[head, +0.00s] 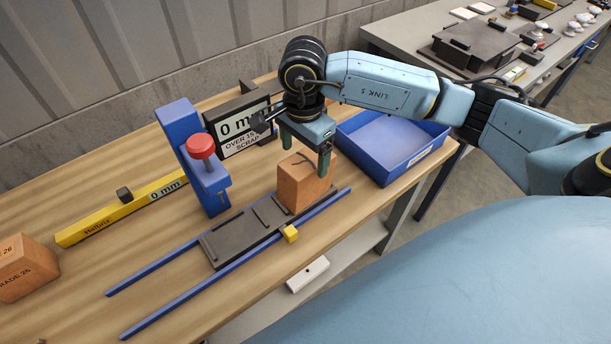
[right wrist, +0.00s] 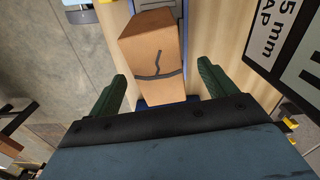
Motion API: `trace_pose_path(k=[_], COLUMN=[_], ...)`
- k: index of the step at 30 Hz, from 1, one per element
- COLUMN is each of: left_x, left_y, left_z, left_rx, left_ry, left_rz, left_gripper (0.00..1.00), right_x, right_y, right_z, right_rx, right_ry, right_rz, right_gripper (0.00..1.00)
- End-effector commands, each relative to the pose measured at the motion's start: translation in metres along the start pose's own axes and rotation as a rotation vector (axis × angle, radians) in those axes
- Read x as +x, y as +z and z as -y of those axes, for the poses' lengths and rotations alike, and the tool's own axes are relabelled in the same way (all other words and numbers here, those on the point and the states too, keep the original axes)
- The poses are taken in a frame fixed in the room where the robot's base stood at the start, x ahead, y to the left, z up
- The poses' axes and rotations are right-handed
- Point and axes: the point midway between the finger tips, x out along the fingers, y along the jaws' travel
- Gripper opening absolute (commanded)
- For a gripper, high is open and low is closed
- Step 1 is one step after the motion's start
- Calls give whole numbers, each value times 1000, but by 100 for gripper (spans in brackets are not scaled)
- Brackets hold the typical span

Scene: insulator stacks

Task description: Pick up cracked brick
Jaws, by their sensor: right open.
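The cracked brick (head: 302,182) is an orange-brown block standing on the dark sliding plate between two blue rails, with a dark crack line on its top. My right gripper (head: 305,152) is above it, pointing down, with its green fingers apart. In the right wrist view the brick (right wrist: 153,55) lies ahead between the two open green fingers (right wrist: 162,95), with a gap on each side. The crack shows clearly there. My left gripper is not in view.
A blue post with a red knob (head: 201,147) and a display reading 0 mm (head: 240,128) stand left of the brick. A blue tray (head: 433,130) lies to the right. A yellow bar (head: 120,208) and another brick (head: 25,268) are at left.

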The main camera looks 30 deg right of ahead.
Motion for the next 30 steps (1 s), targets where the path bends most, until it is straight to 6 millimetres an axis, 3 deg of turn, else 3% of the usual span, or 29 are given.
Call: trace_pose_path(k=[6,12,20,30], left_x=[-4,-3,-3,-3], left_y=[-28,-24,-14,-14], left_z=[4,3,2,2], left_rx=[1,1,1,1], left_ry=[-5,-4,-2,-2], left_rz=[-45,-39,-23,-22], left_gripper=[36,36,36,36], right_x=[29,50,52,51], right_y=[-1,-1,-1,-1], right_z=[-5,-4,-4,-4], right_rx=[1,0,0,0], right_ry=[6,2,0,1], right_rz=[1,1,0,0], right_gripper=[84,84,82,38])
